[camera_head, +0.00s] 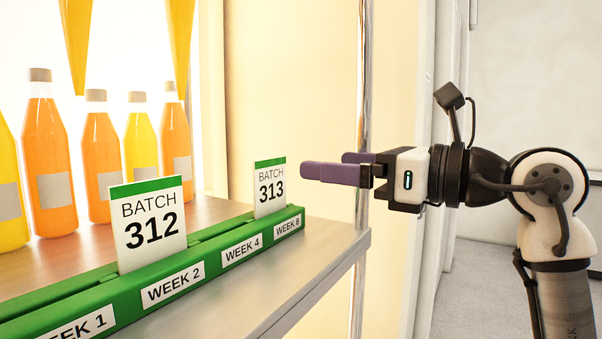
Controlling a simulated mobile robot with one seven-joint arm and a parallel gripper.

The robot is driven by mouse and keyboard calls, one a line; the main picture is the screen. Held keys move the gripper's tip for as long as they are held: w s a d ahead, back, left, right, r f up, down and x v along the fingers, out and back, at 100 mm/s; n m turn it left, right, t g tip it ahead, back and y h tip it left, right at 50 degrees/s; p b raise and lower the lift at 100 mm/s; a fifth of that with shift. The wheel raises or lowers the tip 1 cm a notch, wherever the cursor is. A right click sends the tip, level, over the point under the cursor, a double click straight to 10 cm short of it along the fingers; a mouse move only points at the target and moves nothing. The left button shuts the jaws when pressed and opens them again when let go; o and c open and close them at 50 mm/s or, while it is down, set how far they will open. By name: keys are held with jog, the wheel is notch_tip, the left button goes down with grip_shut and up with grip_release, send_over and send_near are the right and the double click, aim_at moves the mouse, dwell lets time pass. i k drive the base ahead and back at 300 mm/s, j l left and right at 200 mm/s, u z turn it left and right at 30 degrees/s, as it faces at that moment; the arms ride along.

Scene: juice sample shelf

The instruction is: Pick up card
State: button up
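Two white cards with green top bands stand upright in a slotted green rack (222,275). The card "BATCH 312" (148,222) stands above the gap between the "WEEK 1" and "WEEK 2" labels, nearer to WEEK 2. The card "BATCH 313" (270,188) stands behind the "WEEK 4" and "WEEK 8" end of the rack. My gripper (322,165) reaches in from the right with its purple fingers pointing left. The fingers are apart and nothing shows between them. The fingertips are to the right of card 313, with a small gap in the picture.
Several juice bottles (52,165) with orange and yellow contents stand on the wooden shelf (215,212) behind the rack. A vertical chrome post (362,100) rises at the shelf's right corner, close to my fingers. Yellow pointed shapes (76,40) hang above the bottles.

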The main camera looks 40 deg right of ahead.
aim_at(148, 216)
jog(key=k+l, duration=0.25)
jog(key=k, duration=0.25)
jog(key=k+l, duration=0.25)
jog(key=k, duration=0.2)
